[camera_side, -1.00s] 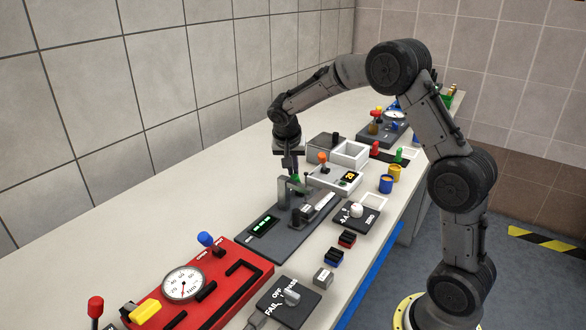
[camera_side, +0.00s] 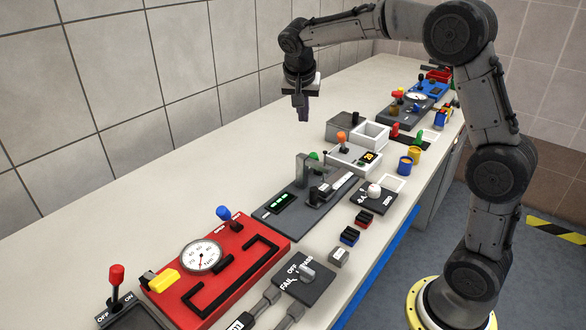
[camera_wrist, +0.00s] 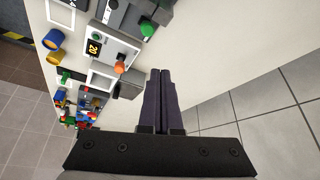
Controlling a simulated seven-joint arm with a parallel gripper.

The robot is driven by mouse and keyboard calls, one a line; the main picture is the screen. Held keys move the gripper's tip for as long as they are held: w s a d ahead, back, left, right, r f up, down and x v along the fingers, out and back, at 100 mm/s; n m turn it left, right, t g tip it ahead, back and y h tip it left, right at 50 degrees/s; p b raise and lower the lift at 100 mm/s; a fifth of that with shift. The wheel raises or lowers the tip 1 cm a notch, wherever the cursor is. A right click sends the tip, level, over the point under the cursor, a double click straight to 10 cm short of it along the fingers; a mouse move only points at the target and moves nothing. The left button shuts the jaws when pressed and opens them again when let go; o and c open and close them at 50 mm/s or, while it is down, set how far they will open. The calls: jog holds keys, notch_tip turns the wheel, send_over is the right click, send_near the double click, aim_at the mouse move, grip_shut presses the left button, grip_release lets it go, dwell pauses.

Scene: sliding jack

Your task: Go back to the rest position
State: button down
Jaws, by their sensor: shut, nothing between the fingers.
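My gripper (camera_side: 304,112) hangs in the air above the back of the table, pointing down. Its dark fingers are shut with nothing between them; they also show in the wrist view (camera_wrist: 161,92). The sliding jack, a dark grey plate (camera_side: 272,218) with a green display and a grey bracket (camera_side: 308,172), lies on the table below and in front of my gripper. A green knob (camera_side: 314,156) shows behind the bracket, and it also shows in the wrist view (camera_wrist: 147,29). My gripper is clear of all of these.
A red panel with a gauge (camera_side: 203,257) lies at the front left. A white box with an orange knob (camera_side: 341,136) and a white tray (camera_side: 371,134) stand right of my gripper. Blue (camera_side: 404,165) and yellow cups stand near the edge. The tiled wall is behind; the back strip of table is bare.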

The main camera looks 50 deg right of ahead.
jog(key=s+a+r+n+t+y, duration=0.1)
jog(key=s+a+r, duration=0.3)
jog(key=s, duration=0.4)
jog(key=s+a+r+n+t+y, duration=0.1)
jog(key=s+a+r+n+t, duration=0.2)
jog(key=s, duration=0.4)
jog(key=s+a+f+n+y, duration=0.1)
jog(key=s+a+f+n, duration=0.1)
jog(key=s, duration=0.3)
jog(key=s+a+f+n+y, duration=0.1)
jog(key=s+a+f+n, duration=0.1)
jog(key=s, duration=0.3)
jog(key=s+a+f+n+g, duration=0.1)
jog(key=s+a+f+n, duration=0.2)
jog(key=s+f+n, duration=0.1)
jog(key=shift+s+f+y, duration=0.35)
jog(key=shift+s+y, duration=0.05)
jog(key=shift+s, duration=0.05)
